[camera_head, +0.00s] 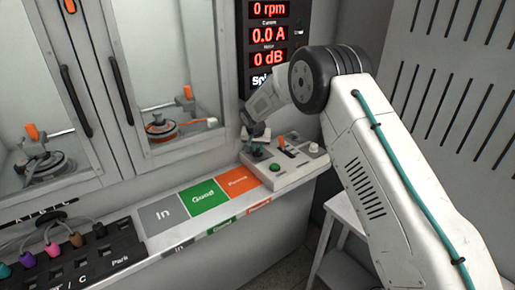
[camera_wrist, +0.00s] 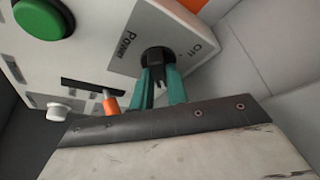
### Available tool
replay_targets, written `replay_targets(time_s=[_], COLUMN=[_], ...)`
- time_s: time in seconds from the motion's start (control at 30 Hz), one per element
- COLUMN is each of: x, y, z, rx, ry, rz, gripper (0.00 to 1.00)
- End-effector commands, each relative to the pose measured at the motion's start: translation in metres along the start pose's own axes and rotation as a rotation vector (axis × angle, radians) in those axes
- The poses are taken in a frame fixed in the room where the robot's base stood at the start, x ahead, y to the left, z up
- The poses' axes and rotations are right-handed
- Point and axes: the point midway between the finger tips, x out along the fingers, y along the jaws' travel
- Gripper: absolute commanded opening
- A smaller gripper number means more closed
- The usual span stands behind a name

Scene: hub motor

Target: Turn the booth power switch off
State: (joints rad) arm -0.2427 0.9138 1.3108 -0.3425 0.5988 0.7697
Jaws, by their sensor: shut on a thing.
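The power switch (camera_wrist: 157,56) is a round black knob on a light panel in the wrist view, with the word "Power" beside it and a second, partly readable label near its other side. My gripper (camera_wrist: 162,80) has its teal fingers closed on either side of the knob. In the head view, my gripper (camera_head: 257,148) reaches down to the back left part of the control box (camera_head: 297,174). There the fingers mostly hide the knob, and its exact setting cannot be read.
The control box also has a green button (camera_head: 275,168), an orange-tipped slider (camera_head: 282,141) and a pale knob (camera_head: 313,147). A red-digit display (camera_head: 268,35) stands behind. Glass-doored booths (camera_head: 172,70) stand at the back left.

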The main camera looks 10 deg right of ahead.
Motion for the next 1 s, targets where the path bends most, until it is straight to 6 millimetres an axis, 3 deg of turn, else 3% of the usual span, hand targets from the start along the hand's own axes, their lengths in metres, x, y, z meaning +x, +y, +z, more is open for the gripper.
replay_targets(time_s=[0.37,1.0], x=[-0.0005,0.0007], y=[0.0021,0.0052], z=[-0.0006,-0.0027], rx=[-0.189,-0.743], ry=[0.0,0.0], rz=[-0.08,-0.312], gripper=[0.0,0.0])
